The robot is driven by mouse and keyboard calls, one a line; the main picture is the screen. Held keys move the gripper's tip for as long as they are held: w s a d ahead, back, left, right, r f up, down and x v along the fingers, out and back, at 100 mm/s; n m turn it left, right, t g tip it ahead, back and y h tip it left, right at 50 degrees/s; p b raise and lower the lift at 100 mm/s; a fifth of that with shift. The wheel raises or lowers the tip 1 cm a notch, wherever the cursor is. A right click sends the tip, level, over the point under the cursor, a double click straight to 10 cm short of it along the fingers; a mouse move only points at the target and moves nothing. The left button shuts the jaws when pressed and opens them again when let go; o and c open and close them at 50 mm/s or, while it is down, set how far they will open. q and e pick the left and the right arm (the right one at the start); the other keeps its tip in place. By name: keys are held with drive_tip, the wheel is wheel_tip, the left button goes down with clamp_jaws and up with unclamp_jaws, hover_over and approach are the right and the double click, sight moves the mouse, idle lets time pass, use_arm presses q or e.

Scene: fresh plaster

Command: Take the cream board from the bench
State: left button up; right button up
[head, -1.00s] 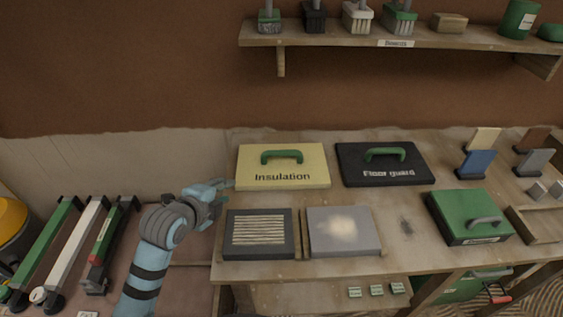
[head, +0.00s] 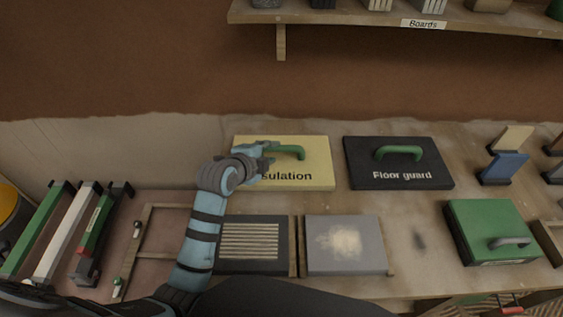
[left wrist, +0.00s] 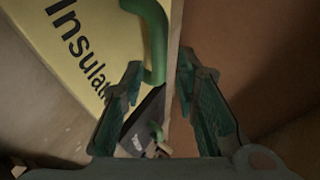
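The cream board (head: 312,177) is a pale yellow panel lettered "Insulation" with a green handle (head: 293,151). It lies on the bench (head: 420,275) at the back, left of the black board. My left gripper (head: 268,160) is over the left part of the board, at the left end of the handle, and hides the first letters. In the left wrist view the gripper (left wrist: 165,70) has its fingers spread apart, with the green handle (left wrist: 156,42) beside the left fingertip; whether they touch is unclear. The cream board (left wrist: 75,75) fills the upper left there. My right gripper is out of view.
A black "Floor guard" board (head: 400,175) lies to the right. A slatted dark panel (head: 252,258) and a grey panel (head: 345,262) lie in front. A green box (head: 490,225) stands at right. A shelf (head: 400,25) hangs on the wall above.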

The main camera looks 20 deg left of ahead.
sight(279, 149)
use_arm(q)
drive_tip(key=b+x, duration=0.1)
drive_tip(key=x, duration=0.6)
drive_tip(key=shift+w+d+f+b, duration=0.1)
drive_tip(key=shift+d+f+b, duration=0.05)
drive_tip(key=shift+d+b, duration=0.15)
drive_tip(key=shift+a, duration=0.1)
clamp_jaws()
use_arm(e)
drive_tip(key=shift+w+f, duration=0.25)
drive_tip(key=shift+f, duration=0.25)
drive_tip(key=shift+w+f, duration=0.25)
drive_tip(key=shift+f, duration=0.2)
